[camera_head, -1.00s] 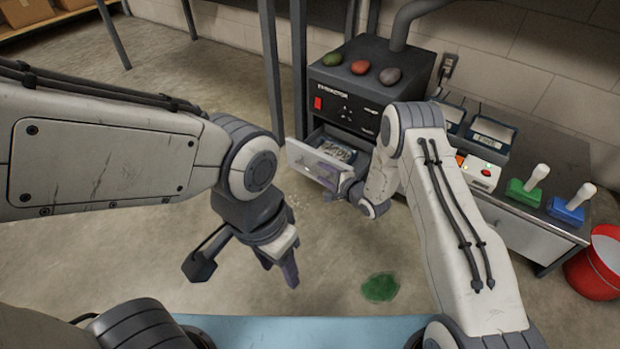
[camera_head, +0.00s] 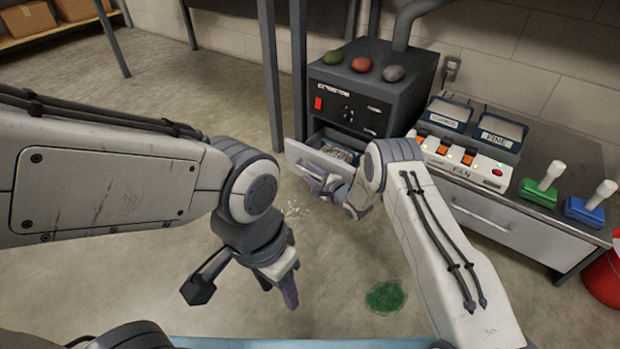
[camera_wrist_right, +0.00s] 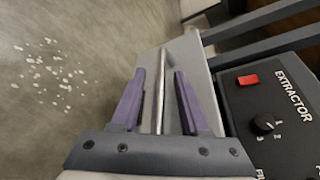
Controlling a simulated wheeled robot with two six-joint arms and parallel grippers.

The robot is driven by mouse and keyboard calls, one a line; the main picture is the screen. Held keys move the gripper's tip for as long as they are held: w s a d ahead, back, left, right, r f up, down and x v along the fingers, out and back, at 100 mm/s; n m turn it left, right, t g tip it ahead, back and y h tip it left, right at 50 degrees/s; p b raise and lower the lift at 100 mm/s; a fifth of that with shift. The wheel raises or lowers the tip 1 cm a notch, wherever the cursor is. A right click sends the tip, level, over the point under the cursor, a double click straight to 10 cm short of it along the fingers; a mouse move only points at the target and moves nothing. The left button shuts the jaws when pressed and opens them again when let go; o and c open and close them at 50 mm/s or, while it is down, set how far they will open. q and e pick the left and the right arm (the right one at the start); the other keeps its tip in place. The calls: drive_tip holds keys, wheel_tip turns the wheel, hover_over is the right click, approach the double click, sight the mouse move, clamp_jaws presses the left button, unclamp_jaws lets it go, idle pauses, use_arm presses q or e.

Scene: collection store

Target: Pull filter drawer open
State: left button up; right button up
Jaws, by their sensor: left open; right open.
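The filter drawer (camera_head: 302,155) of the dark extractor (camera_head: 352,95) stands partly open, with greyish contents showing inside. Its pale front also shows in the right wrist view (camera_wrist_right: 203,95). My right gripper (camera_head: 325,188) is at the drawer front. In the right wrist view its purple fingers (camera_wrist_right: 160,74) are open, one on each side of the metal bar handle (camera_wrist_right: 160,98); I cannot tell whether they touch it. My left gripper (camera_head: 278,289) is open and empty, hanging above the floor, nearer to me than the drawer.
To the right, a bench (camera_head: 545,232) holds a fan switch box (camera_head: 465,163), two trays, a green-based tool (camera_head: 540,190) and a blue-based one (camera_head: 588,208). Dark posts stand left of the extractor. Pale crumbs (camera_head: 293,210) and a green patch (camera_head: 385,297) lie on the open floor.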

drive_tip(key=shift+w+a, duration=0.1)
clamp_jaws()
idle(1.4)
